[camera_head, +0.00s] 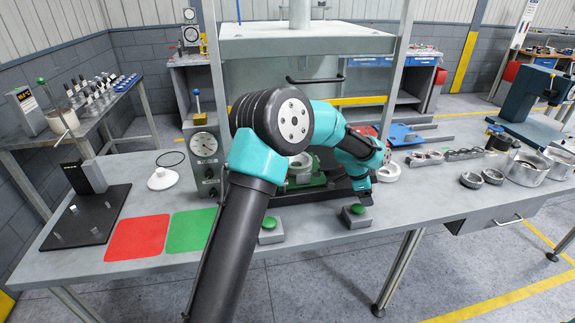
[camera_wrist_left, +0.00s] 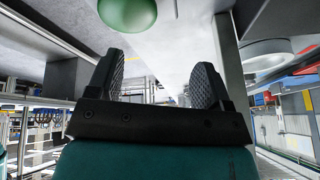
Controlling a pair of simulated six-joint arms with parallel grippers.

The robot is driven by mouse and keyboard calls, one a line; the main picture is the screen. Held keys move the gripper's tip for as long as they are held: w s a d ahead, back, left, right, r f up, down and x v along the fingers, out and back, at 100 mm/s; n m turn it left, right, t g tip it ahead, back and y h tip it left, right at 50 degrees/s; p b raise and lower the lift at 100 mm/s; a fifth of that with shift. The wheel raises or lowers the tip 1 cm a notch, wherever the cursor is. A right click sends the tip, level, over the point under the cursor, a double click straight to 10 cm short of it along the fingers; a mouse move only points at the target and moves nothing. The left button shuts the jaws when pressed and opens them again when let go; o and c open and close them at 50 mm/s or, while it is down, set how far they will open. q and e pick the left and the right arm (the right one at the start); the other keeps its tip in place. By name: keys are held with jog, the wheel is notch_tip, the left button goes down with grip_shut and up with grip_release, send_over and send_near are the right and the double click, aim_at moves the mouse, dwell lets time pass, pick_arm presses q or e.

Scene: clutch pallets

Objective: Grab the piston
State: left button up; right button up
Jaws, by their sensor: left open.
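My left gripper (camera_head: 363,194) hangs over the front edge of the bench in the head view, close to a green push button (camera_head: 356,209) on a small grey box. In the left wrist view, its two black fingers (camera_wrist_left: 158,68) are apart with nothing between them. A green button cap (camera_wrist_left: 127,14) shows just beyond the fingers. I cannot tell for certain which part is the piston. A silver round part (camera_head: 300,168) sits in a green fixture under the press, partly hidden by my left arm. My right gripper is not in view.
A white ring (camera_head: 389,172) lies right of the gripper. Silver rings (camera_head: 471,180) and metal cylinders (camera_head: 526,168) stand on the right bench. A second green button (camera_head: 269,223), a gauge box (camera_head: 203,150), and red (camera_head: 137,238) and green mats (camera_head: 190,229) lie left. The press frame stands behind.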

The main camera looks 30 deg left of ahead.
aim_at(296, 163)
pick_arm(q)
jog(key=a+m+y, duration=0.1)
jog(key=a, duration=0.3)
jog(key=w+a+r+m+g+y, duration=0.1)
jog(key=a, duration=0.3)
jog(key=a+m+y, duration=0.1)
jog(key=a, duration=0.4)
jog(key=shift+w+a+r+y, duration=0.1)
jog(key=shift+w+r+y, duration=0.1)
jog(key=shift+y, duration=0.1)
jog(key=a+r+y, duration=0.1)
jog(key=a, duration=0.4)
jog(key=a+r+m+g+y, duration=0.1)
jog(key=a+r+y, duration=0.1)
jog(key=a, duration=0.3)
jog(key=a+r+m+g+y, duration=0.1)
jog(key=a, duration=0.3)
jog(key=shift+s+a+r+y, duration=0.2)
jog(key=shift+s+a+y, duration=0.1)
jog(key=shift+a+y, duration=0.1)
jog(key=shift+x, duration=1.15)
jog(key=shift+d+x, duration=0.2)
jog(key=shift+x, duration=2.4)
jog(key=shift+f, duration=0.1)
